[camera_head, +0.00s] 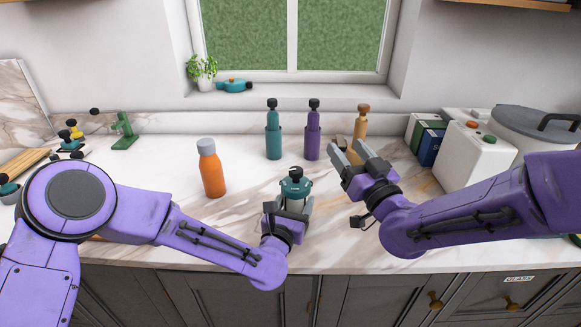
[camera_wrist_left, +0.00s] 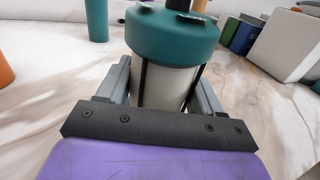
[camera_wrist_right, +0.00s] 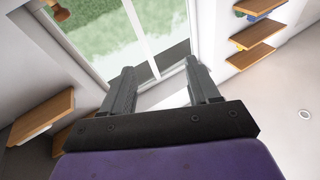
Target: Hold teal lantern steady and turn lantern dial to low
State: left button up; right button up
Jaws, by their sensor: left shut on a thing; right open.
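The teal lantern (camera_head: 295,186) stands upright on the marble counter, with a teal cap, a pale body and a black knob on top. My left gripper (camera_head: 292,208) is shut on its body from the front. In the left wrist view the lantern's teal cap (camera_wrist_left: 172,38) sits above the two fingers (camera_wrist_left: 163,85), which flank the pale body. The dial's setting cannot be read. My right gripper (camera_head: 358,160) is open and empty, raised to the right of the lantern. In the right wrist view its fingers (camera_wrist_right: 163,90) are apart, pointing up toward the window.
An orange bottle (camera_head: 211,168) stands left of the lantern. Teal (camera_head: 273,135), purple (camera_head: 312,135) and tan (camera_head: 360,130) bottles stand behind. A white box (camera_head: 475,156) and a large pot (camera_head: 535,130) are at the right. Counter around the lantern is clear.

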aim_at(291, 167)
jog(key=s+a+f+n+g+y, duration=0.4)
jog(key=s+f+n+g, duration=0.1)
jog(key=f+g, duration=0.1)
jog(key=x, duration=1.1)
jog(key=shift+w+a, duration=0.2)
jog(key=shift+a, duration=0.2)
jog(key=shift+r, duration=0.1)
jog(key=shift+c, duration=0.2)
jog(key=c, duration=0.9)
